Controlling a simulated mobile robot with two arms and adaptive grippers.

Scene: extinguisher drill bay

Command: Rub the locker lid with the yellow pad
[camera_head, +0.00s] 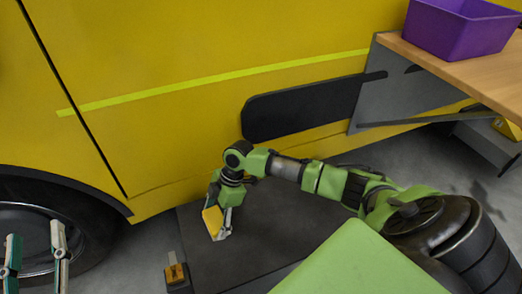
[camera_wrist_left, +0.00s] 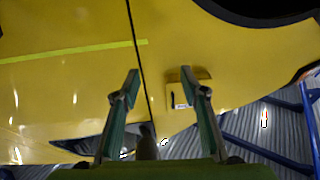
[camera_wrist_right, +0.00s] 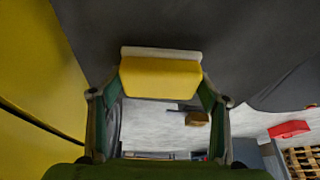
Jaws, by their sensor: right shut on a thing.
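The locker lid (camera_head: 250,235) is a dark grey flat top beside the yellow vehicle in the head view. It also fills the upper part of the right wrist view (camera_wrist_right: 240,45). My right gripper (camera_head: 222,212) is shut on the yellow pad (camera_head: 212,223), a yellow block with a pale strip along one side. The pad sits between both fingers in the right wrist view (camera_wrist_right: 160,80). It is at the lid's left part; whether it touches the lid I cannot tell. My left gripper (camera_head: 36,238) is open and empty at the lower left, away from the lid.
The yellow vehicle side (camera_head: 180,60) stands behind the lid, with a wheel (camera_head: 40,220) at left. An orange latch (camera_head: 176,274) is at the locker's front. A wooden table (camera_head: 470,75) with a purple bin (camera_head: 460,28) is at upper right. The lid's visible surface looks clear.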

